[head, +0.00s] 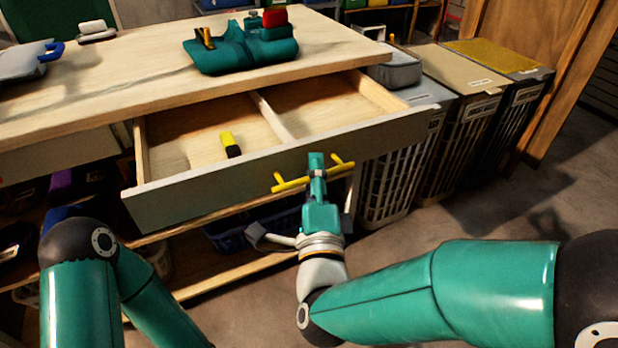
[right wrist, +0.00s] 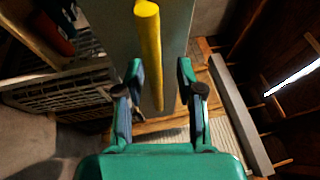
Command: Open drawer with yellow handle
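The drawer with the yellow handle stands open under the wooden worktop; its grey front (head: 190,198) is pulled well out. The yellow handle (head: 291,184) is a horizontal bar on that front. My right gripper (head: 316,165) is at the middle of the handle and hides part of it. In the right wrist view the yellow handle (right wrist: 149,45) runs between the two spread fingers of my right gripper (right wrist: 158,75), with gaps showing beside it. My left arm is at the lower left; its gripper is out of view.
A divider (head: 272,116) splits the drawer; a yellow-and-black object (head: 230,144) lies in its left part. The worktop (head: 130,84) above carries a teal item (head: 240,50). Several laundry hampers (head: 468,120) stand right of the drawer. Bare floor lies at the right.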

